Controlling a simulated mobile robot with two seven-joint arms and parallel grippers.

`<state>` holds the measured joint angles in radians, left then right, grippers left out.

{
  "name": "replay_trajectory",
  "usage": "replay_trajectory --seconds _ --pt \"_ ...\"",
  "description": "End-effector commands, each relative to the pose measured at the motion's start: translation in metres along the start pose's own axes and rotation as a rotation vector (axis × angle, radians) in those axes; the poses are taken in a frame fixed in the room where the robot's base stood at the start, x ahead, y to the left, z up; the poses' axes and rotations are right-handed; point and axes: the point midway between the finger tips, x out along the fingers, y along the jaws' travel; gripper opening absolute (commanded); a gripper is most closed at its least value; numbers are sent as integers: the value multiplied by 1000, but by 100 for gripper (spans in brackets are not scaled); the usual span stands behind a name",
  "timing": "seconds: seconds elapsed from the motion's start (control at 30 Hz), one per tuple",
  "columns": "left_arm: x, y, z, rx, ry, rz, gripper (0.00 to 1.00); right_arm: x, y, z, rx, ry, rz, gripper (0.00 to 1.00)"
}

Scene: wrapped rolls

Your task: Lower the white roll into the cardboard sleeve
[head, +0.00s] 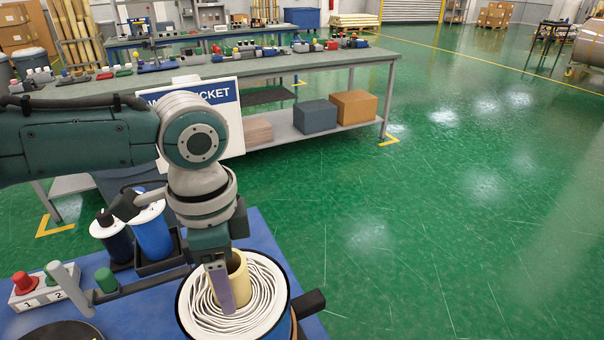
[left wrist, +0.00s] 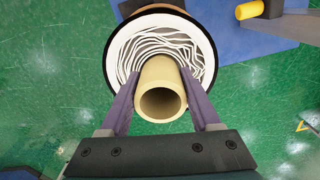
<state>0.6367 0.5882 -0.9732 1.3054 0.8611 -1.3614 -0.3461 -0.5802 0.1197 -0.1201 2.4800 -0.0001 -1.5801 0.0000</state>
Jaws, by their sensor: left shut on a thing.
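The white roll (head: 262,305) has loosely wound layers, a dark outer rim and a pale yellow core tube (head: 238,282). It is at the bottom middle of the head view. My left gripper (head: 222,285) points down and is shut on the core tube. The left wrist view shows its two purple fingers on either side of the tube (left wrist: 160,101), with the roll's white layers (left wrist: 135,45) around it. A brown edge of what looks like the cardboard sleeve (left wrist: 160,8) shows just beyond the roll's dark rim. How far the roll is inside it is hidden. My right gripper is not in view.
A blue work surface (head: 270,230) lies under the roll. A dark block (head: 312,302) juts out at its right. Two blue rolls (head: 152,228) stand in a dark holder at left, near a button box (head: 38,292). A long bench (head: 300,62) stands behind; green floor is clear at right.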

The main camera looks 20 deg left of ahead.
Motion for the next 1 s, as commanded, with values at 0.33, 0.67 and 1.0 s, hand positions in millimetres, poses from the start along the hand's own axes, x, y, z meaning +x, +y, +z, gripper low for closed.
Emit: replay_trajectory --seconds 0.33,0.67,1.0 --pt "5 0 -1 0 2 -1 0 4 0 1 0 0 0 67" --pt "5 0 0 0 1 0 98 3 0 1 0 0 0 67" --pt "-1 0 0 0 1 0 98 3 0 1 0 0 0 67"
